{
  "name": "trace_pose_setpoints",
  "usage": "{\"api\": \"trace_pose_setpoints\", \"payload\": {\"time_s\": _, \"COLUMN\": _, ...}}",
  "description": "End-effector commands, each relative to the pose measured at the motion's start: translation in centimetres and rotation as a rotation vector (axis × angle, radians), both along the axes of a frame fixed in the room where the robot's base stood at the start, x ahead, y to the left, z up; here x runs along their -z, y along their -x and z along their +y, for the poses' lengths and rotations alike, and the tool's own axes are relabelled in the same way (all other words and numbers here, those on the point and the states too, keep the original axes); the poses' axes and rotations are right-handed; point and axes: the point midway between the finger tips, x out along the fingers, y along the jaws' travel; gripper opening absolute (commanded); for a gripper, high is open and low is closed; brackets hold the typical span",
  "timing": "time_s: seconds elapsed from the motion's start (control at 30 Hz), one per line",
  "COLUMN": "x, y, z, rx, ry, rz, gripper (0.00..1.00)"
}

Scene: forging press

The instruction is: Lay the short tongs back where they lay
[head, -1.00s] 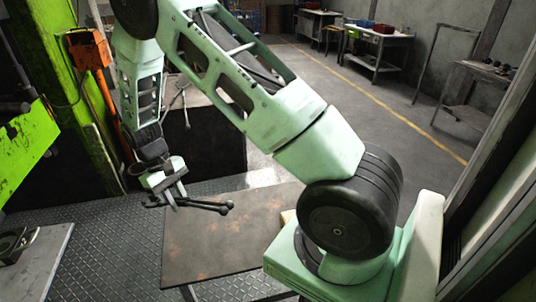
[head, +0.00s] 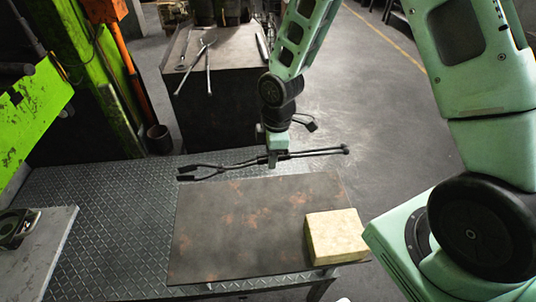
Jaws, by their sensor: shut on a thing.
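The short tongs (head: 222,167) are dark metal, with open jaws at the left and two handles ending in small knobs at the right. My gripper (head: 273,160) is shut on them near their middle, seen from behind and above. They are held roughly level across the picture, near the far edge of a rusty dark plate table (head: 235,225). I cannot tell how high above the floor or table they are. My wrist and gripper body hide part of their middle.
A tan block (head: 336,236) sits on the table's right corner. Another pair of tongs (head: 208,65) lies on a dark block bench (head: 180,45) behind. Green press parts (head: 35,105) and a grey shelf (head: 45,250) stand at the left. Open floor (head: 400,150) lies to the right.

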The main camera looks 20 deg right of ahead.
Motion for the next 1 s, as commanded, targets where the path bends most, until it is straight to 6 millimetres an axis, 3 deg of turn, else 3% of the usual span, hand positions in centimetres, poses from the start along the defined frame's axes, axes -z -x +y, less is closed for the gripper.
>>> {"api": "trace_pose_setpoints", "payload": {"time_s": 0.13, "x": -0.7, "y": 0.5, "z": 1.5, "rx": -0.161, "ry": -0.054, "rz": -0.011, "gripper": 0.0}}
{"api": "trace_pose_setpoints", "payload": {"time_s": 0.37, "x": -0.5, "y": 0.8, "z": 2.1, "rx": -0.224, "ry": -0.071, "rz": -0.012, "gripper": 0.0}}
{"api": "trace_pose_setpoints", "payload": {"time_s": 1.0, "x": 4.7, "y": 0.8, "z": 2.1, "rx": -0.219, "ry": -0.071, "rz": -0.011, "gripper": 0.0}}
